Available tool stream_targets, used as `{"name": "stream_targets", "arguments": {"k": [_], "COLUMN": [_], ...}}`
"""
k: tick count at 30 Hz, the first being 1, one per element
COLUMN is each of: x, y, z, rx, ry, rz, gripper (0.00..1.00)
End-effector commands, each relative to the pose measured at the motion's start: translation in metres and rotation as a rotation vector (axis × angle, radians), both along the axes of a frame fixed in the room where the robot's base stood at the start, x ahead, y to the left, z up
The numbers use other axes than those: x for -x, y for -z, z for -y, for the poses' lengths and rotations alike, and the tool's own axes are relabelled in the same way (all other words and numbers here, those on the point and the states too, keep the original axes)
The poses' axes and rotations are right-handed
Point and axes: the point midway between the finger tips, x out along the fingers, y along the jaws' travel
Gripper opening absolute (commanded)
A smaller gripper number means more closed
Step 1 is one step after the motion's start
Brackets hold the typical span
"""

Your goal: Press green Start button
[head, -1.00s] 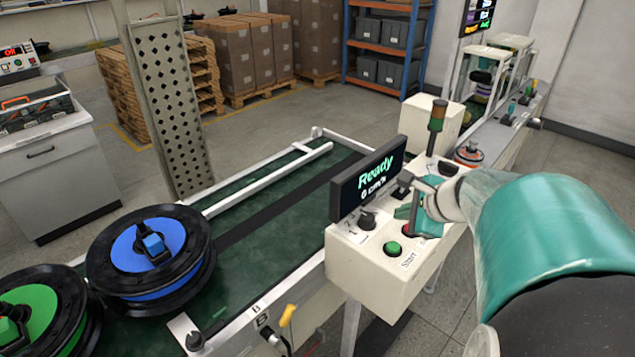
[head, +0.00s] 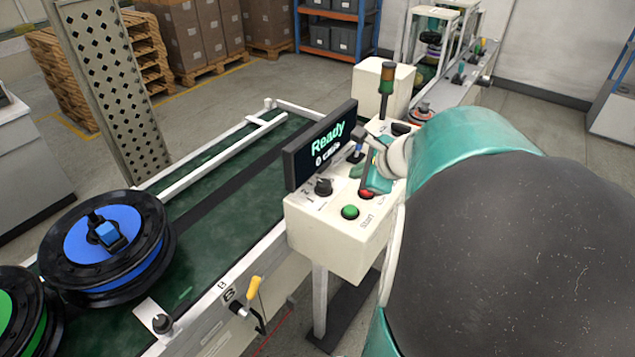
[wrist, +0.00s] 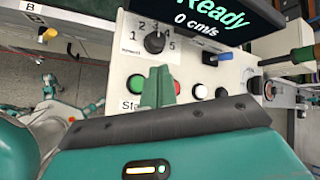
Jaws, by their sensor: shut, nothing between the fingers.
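The green Start button (head: 350,211) sits on the front of the white control box (head: 335,240), with the label "Start" beside it. My gripper (head: 377,180) is over the box top, a little behind and right of the green button in the head view. In the wrist view its teal fingers (wrist: 158,86) are shut together and empty. I cannot tell how high the fingertips are above the panel.
A red button (wrist: 177,88), a white button (wrist: 200,91), a numbered knob (head: 323,187) and a blue-handled lever (wrist: 211,58) crowd the panel. The display (head: 320,146) reads "Ready" and 0 cm/s. A conveyor (head: 215,225) with a blue spool (head: 128,228) lies left.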

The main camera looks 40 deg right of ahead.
Motion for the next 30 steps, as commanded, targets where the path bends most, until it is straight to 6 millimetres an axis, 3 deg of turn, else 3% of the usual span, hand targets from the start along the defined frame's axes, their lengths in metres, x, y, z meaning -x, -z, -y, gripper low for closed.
{"name": "stream_targets", "arguments": {"k": [18, 30], "x": [-0.001, -0.001], "y": [0.074, 0.081], "z": [-0.001, -0.001], "rx": [0.0, 0.002], "ry": [-0.005, -0.004], "rz": [-0.002, -0.001], "gripper": [0.0, 0.0]}}
